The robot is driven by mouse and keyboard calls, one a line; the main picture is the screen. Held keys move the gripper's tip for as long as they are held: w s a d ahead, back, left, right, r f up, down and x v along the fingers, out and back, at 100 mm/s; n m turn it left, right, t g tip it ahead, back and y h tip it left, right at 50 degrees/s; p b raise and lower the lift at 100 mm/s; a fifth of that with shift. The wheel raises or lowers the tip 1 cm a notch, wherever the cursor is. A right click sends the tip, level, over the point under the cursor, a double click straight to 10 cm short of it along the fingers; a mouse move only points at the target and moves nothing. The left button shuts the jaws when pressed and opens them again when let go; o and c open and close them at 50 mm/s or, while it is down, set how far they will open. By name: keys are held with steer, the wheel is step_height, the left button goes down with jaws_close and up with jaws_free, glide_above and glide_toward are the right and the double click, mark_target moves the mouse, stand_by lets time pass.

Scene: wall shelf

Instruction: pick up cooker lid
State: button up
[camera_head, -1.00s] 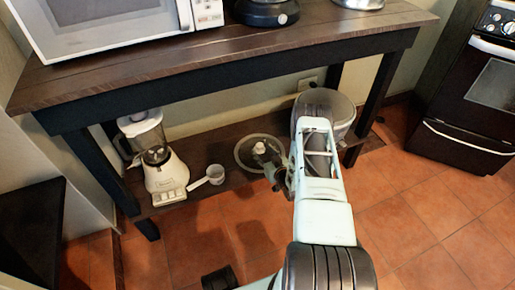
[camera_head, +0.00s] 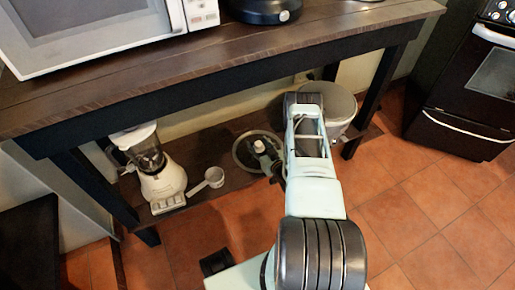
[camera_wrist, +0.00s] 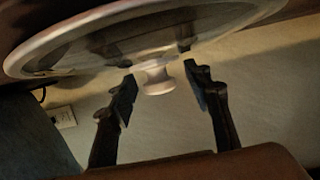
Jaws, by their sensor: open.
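The cooker lid (camera_head: 241,152) is a round, glassy disc with a pale rim, lying on the lower shelf in the head view. My gripper (camera_head: 266,154) is over its right part and hides some of it. In the wrist view the lid (camera_wrist: 70,45) fills the top, and its pale knob (camera_wrist: 157,80) points down in the picture. My gripper (camera_wrist: 160,76) is open, with one dark finger on each side of the knob. Gaps show between the knob and both fingers.
On the lower shelf (camera_head: 222,186), a white blender (camera_head: 160,178) and a white measuring cup (camera_head: 213,177) stand left of the lid. A grey pot (camera_head: 340,106) is at the right, partly behind my arm. The tabletop (camera_head: 200,62) with a microwave (camera_head: 90,30) overhangs the shelf.

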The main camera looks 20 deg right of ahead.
steer(key=shift+c, duration=0.6)
jaws_close()
steer(key=shift+w+r, duration=0.1)
steer(key=shift+r, duration=0.05)
